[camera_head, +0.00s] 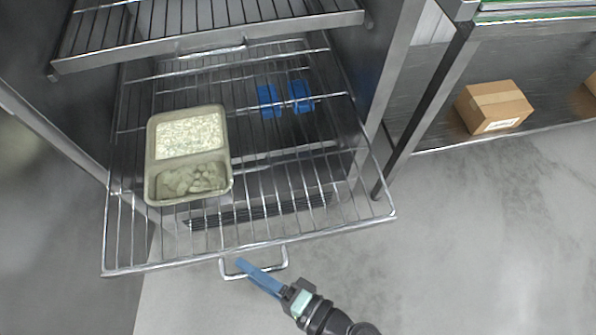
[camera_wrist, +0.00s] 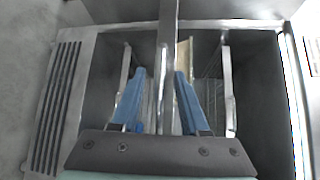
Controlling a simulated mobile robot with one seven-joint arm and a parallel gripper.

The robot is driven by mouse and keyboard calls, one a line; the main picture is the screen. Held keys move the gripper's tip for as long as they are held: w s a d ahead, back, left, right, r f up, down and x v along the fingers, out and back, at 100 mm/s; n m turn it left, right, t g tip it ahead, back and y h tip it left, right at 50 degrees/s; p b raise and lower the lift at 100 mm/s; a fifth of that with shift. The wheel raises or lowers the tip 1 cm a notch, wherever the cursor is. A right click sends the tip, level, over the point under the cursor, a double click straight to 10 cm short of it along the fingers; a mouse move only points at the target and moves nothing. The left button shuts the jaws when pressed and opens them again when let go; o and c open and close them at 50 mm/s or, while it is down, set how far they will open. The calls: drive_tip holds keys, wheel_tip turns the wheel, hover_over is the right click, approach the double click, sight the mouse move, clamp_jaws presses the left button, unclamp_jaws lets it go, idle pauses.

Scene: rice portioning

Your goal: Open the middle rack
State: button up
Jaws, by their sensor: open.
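The wire rack (camera_head: 330,222) is slid out toward me from the metal cabinet, below another wire rack (camera_head: 200,38). It has a loop handle (camera_head: 286,262) at its front edge. My gripper (camera_head: 240,263) is open, its blue fingers overlapping the handle in the head view. In the wrist view, the two blue fingers (camera_wrist: 159,73) stand apart on either side of a metal bar (camera_wrist: 168,25). I cannot tell whether either finger touches the bar.
A two-part tray (camera_head: 150,165) of food sits on the left of the slid-out rack. Blue objects (camera_head: 268,101) show inside the cabinet. A cardboard box (camera_head: 493,106) is on a shelf at right. The floor (camera_head: 480,240) at front right is clear.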

drive_tip(key=v, duration=1.3)
drive_tip(key=shift+p, duration=0.45)
drive_tip(key=shift+s, duration=0.1)
